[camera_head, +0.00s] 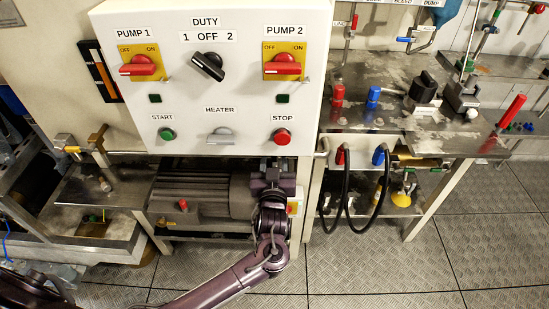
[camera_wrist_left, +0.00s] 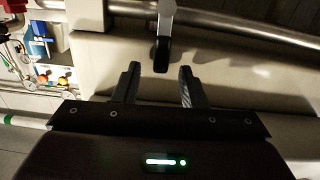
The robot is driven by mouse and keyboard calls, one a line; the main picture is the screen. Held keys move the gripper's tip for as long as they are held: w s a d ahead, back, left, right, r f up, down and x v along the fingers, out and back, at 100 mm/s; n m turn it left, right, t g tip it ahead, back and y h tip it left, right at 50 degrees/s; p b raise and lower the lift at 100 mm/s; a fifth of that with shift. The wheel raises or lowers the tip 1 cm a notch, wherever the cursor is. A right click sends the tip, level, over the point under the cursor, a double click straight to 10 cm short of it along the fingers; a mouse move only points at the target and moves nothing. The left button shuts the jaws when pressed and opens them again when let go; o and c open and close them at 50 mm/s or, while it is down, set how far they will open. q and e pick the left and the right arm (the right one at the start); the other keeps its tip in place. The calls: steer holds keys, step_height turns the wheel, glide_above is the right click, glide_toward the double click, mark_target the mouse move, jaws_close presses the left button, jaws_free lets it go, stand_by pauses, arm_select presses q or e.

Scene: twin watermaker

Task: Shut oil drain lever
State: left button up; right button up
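In the left wrist view a lever (camera_wrist_left: 162,42) with a metal stem and a black grip hangs down from the top edge; I take it for the oil drain lever. My left gripper (camera_wrist_left: 158,80) is open, and the end of the black grip lies between the lines of its two fingertips, with a gap to each finger. I cannot tell whether the grip is inside the fingers in depth. In the head view my left arm reaches up under the control panel, its hand (camera_head: 272,180) at the panel's lower edge. The fingers and the lever are hidden there. My right gripper is out of view.
The white control panel (camera_head: 240,88) overhangs the hand. A grey motor (camera_head: 195,195) lies left of it. To the right stands a steel bench (camera_head: 395,95) with black hoses (camera_head: 344,205). A metal pipe (camera_wrist_left: 245,28) runs behind the lever. The plated floor (camera_head: 360,265) is clear.

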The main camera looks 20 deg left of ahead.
arm_select(q)
steer(key=shift+w+a, duration=0.2)
steer(key=shift+w, duration=0.3)
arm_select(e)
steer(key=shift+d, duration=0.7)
arm_select(q)
steer(key=shift+c, duration=0.2)
jaws_close()
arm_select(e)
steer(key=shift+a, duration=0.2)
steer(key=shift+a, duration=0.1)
